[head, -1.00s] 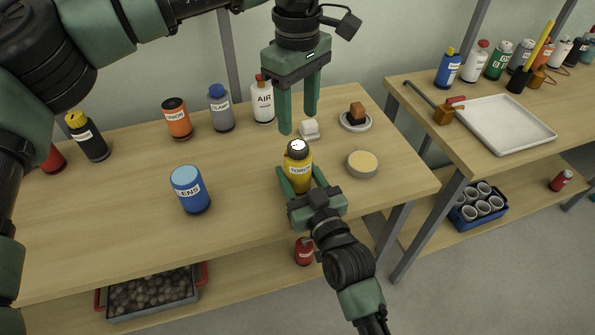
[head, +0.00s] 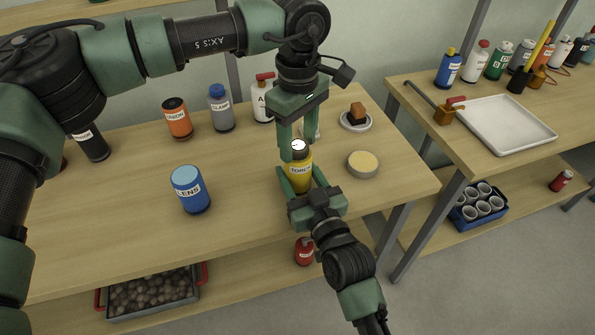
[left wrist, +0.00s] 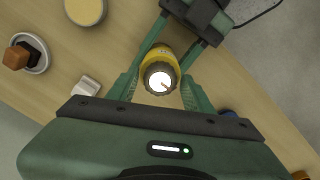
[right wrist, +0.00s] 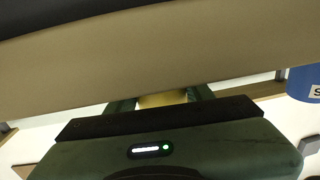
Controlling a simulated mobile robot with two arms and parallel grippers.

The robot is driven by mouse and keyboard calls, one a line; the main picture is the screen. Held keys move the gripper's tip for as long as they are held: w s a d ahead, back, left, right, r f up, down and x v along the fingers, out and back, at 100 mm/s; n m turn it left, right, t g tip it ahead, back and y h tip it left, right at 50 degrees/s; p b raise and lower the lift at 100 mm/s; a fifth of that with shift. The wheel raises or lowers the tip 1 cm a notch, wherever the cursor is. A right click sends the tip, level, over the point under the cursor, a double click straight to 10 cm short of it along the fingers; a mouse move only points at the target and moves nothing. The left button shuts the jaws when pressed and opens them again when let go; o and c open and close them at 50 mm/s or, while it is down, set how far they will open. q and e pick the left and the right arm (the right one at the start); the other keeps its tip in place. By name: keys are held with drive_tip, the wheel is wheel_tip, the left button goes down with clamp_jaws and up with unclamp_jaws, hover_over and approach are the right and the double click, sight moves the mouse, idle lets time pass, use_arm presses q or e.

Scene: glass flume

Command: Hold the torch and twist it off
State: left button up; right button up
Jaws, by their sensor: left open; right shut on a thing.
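The torch (head: 300,177) is a yellow cylinder standing upright on the bench, with a dark grey ringed head and a white top face with a small dark mark. My right gripper (head: 300,186) is shut on its yellow body from the front, low down. My left gripper (head: 299,150) points down from above, its open fingers at either side of the torch head. In the left wrist view the torch head (left wrist: 160,79) lies between the two fingers, with gaps at both sides. In the right wrist view only a bit of the yellow body (right wrist: 163,100) shows.
A blue LENS can (head: 190,190) stands left of the torch. A round tin with a yellow top (head: 362,164) is close on the right. A small white block, partly hidden, and a dish with a brown block (head: 355,119) are behind. Bottles line the back.

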use_arm(q)
drive_tip(key=c, duration=0.8)
drive_tip(key=n, duration=0.5)
drive_tip(key=shift+n, duration=0.4)
drive_tip(key=n, duration=0.4)
drive_tip(key=o, duration=0.8)
